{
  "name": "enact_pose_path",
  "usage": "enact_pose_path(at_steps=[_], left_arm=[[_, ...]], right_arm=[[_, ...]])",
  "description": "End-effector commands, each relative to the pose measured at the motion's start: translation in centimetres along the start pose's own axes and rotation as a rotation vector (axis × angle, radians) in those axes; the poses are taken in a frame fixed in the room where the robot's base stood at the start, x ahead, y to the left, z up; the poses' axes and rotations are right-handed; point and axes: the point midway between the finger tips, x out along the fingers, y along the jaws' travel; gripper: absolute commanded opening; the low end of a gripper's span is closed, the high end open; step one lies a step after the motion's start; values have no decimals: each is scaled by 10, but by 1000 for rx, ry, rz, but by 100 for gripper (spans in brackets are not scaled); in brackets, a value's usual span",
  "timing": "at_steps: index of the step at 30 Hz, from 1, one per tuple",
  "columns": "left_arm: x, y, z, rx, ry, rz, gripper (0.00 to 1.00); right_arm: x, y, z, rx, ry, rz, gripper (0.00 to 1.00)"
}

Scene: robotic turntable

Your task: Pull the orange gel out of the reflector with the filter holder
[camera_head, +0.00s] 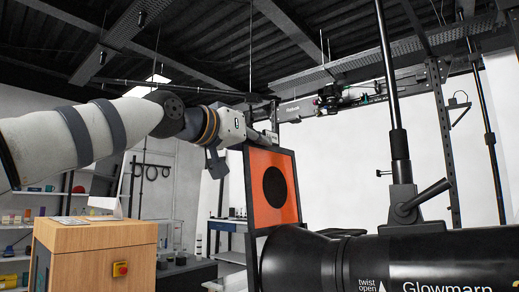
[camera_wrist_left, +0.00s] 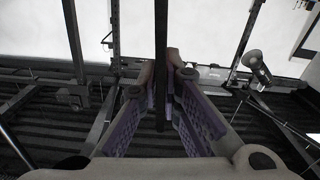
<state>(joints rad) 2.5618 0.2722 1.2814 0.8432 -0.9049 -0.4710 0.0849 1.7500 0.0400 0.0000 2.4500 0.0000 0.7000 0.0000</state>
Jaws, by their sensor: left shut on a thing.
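The orange gel (camera_head: 287,186) sits upright in the black frame of the filter holder (camera_head: 247,190), with a dark round patch in its middle. The black reflector (camera_head: 300,258) lies at the lower right, and the holder stands at its left end. The holder's lower part passes beside the reflector's rim; I cannot tell whether it is still in the slot. My left gripper (camera_head: 262,137) is at the holder's top edge, shut on it. In the left wrist view, the holder shows edge-on as a thin dark bar (camera_wrist_left: 161,90) between my purple-padded fingers (camera_wrist_left: 160,75). My right gripper is not in view.
The black lamp body (camera_head: 440,265) joins the reflector at the right, with a clamp handle (camera_head: 422,198) and upright pole (camera_head: 390,90) above it. A metal overhead rail (camera_head: 350,92) runs behind. A wooden cabinet (camera_head: 95,250) stands at the left. Room above the holder looks open.

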Motion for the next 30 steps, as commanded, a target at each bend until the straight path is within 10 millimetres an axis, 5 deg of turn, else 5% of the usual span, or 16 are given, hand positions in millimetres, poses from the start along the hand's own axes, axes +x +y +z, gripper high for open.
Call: enact_pose_path(at_steps=[18,30], left_arm=[[0,1,-35,-1,2,-1,0],[0,1,-37,-3,0,4,0]], right_arm=[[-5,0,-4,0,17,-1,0],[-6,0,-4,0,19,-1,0]])
